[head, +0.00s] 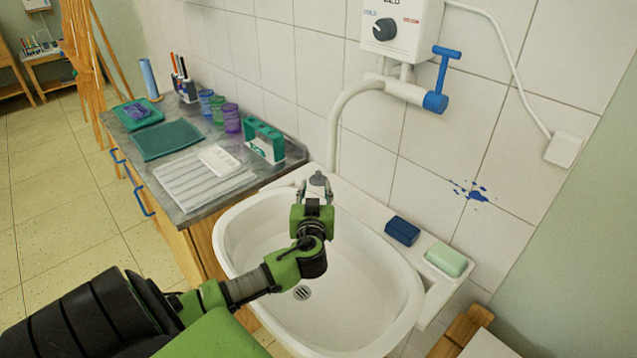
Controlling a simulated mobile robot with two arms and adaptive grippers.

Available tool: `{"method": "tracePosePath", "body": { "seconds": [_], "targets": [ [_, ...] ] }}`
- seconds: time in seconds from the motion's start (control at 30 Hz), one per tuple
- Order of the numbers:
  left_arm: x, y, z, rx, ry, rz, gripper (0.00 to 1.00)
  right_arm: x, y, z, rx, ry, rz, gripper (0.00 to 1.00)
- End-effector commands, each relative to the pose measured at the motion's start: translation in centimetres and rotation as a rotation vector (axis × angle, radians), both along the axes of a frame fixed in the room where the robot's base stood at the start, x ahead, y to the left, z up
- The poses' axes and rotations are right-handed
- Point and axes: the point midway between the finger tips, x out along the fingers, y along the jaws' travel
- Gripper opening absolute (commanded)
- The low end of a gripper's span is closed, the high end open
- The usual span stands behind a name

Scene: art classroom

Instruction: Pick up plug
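A small dark grey plug (318,178) sits on the back rim of the white sink (232,243), near the foot of the tap. My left gripper (316,189) reaches over the basin from the left with its fingers pointing at the plug. Its two fingers are apart, one on each side just in front of the plug. I cannot tell whether they touch it. My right gripper is not in view.
The tap spout (335,130) curves down just behind the plug. A blue block (402,231) and a green soap (445,260) lie on the sink's right ledge. A counter (190,212) with cups, cloths and a green box stands left. The basin is empty.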

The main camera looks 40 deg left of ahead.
Motion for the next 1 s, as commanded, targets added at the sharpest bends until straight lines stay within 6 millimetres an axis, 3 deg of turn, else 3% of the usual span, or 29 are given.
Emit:
{"method": "tracePosePath", "body": {
  "seconds": [0.1,0.27,0.47,0.8,1.0],
  "targets": [
    [0.0,0.0,-2.2,0.000,0.000,0.000,0.34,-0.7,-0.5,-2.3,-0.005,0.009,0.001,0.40],
    [0.0,0.0,-3.5,0.000,0.000,0.000,0.34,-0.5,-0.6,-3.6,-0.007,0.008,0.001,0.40],
    [1.3,1.1,-3.6,0.004,-0.001,0.001,0.34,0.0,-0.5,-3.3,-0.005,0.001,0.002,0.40],
    [5.6,4.6,-4.4,0.002,0.000,0.002,0.34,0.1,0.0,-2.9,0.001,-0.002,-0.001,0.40],
    [6.5,5.5,-4.7,0.000,0.000,0.000,0.34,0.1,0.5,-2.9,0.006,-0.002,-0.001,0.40]
  ]
}}
